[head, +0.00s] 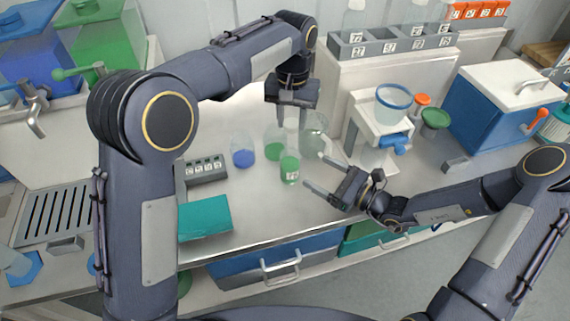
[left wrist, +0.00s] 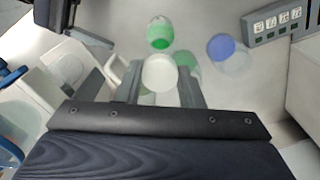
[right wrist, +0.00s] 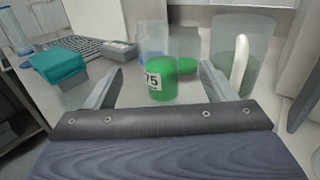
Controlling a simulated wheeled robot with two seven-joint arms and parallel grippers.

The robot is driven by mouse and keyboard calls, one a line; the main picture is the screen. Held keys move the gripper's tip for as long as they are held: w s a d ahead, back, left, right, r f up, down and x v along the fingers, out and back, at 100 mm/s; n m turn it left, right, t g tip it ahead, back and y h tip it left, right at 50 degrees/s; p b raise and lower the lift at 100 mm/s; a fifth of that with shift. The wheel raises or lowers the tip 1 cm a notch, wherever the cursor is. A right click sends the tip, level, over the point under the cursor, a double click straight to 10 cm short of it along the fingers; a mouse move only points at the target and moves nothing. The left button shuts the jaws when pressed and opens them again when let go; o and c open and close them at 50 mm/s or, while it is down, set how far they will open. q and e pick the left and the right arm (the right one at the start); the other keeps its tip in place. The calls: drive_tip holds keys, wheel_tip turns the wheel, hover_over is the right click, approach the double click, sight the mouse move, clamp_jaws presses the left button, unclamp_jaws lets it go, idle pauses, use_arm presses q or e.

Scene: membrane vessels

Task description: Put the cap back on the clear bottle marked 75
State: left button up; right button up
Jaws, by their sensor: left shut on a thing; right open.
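The clear bottle marked 75 (head: 290,169) holds green liquid and stands upright on the counter. In the right wrist view the bottle (right wrist: 160,78) shows its label, between and beyond my right fingers. My right gripper (head: 314,172) is open, low over the counter just right of the bottle, not closed on it. My left gripper (head: 291,117) is higher, behind the bottle. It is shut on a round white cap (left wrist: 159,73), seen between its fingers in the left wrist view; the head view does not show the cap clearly. The bottle (left wrist: 160,33) also shows beyond those fingers.
Close by stand a vessel with blue liquid (head: 243,153), another with green (head: 274,142) and a clear jug (head: 314,138) with a white handle. A labelled grey rack (head: 206,172) and teal block (head: 205,217) lie left. A white stand (head: 378,127) stands right.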

drive_tip(key=shift+a, duration=0.1)
use_arm(q)
drive_tip(key=shift+a, duration=0.1)
use_arm(e)
drive_tip(key=shift+w+a, duration=0.15)
drive_tip(key=shift+a, duration=0.05)
drive_tip(key=x, duration=1.1)
drive_tip(key=shift+w+a, duration=0.15)
drive_tip(key=shift+a, duration=0.05)
drive_tip(key=shift+c, duration=0.4)
drive_tip(key=c, duration=1.4)
use_arm(q)
hover_over(290, 148)
drive_tip(key=shift+f, duration=2.5)
